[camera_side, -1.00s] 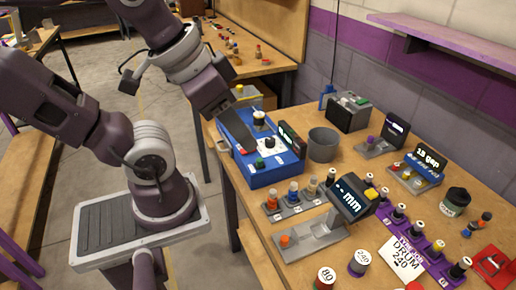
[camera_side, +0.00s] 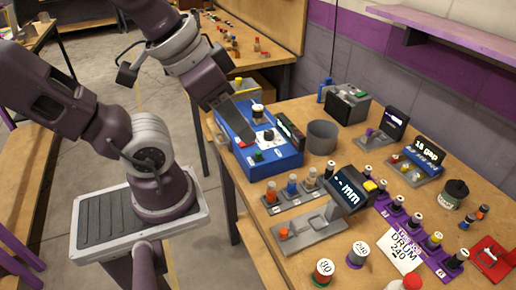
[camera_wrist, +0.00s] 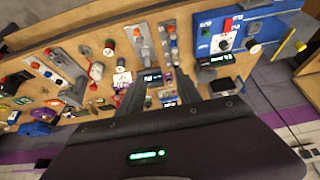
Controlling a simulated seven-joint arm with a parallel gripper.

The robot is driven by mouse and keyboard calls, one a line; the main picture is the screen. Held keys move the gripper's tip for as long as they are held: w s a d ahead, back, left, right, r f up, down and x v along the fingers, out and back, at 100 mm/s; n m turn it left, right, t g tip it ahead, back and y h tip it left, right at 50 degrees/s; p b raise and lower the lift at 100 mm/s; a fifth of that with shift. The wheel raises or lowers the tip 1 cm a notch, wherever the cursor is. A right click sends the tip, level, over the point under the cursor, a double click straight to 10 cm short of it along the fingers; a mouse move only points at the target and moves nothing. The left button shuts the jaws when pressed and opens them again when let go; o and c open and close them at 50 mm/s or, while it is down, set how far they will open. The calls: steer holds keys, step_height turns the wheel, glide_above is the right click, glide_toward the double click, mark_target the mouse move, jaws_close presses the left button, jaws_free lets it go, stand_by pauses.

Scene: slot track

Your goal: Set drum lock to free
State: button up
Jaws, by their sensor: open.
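The blue box (camera_side: 262,165) stands at the table's left back part. Its white plate carries a black knob (camera_side: 268,135), which I take for the drum lock; its setting is too small to read. A green button (camera_side: 258,156) and a white-and-black knob (camera_side: 257,110) are also on it. In the wrist view the blue box (camera_wrist: 262,28) is at the upper right, with the black knob (camera_wrist: 224,44) on its white plate. My gripper (camera_side: 243,132) is open and appears above the left part of the box, apart from the knob. Its fingers (camera_wrist: 158,88) show empty in the wrist view.
A grey cup (camera_side: 322,136) and a small dark display (camera_side: 290,131) stand right of the knob. A tilted mm display (camera_side: 349,188) and a rack of coloured plugs (camera_side: 292,194) are in front. The purple rack (camera_side: 415,228) lies at right.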

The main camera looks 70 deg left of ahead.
steer(key=shift+c, duration=0.2)
steer(key=n+g+h, duration=0.3)
steer(key=n+g, duration=0.6)
glide_above(259, 152)
steer(key=w+a, duration=0.2)
step_height(259, 152, down, 16)
steer(key=r, duration=0.1)
steer(key=x, duration=0.6)
steer(key=shift+w+a+f, duration=0.1)
steer(key=shift+a+f, duration=0.05)
steer(key=shift+f, duration=0.6)
jaws_close()
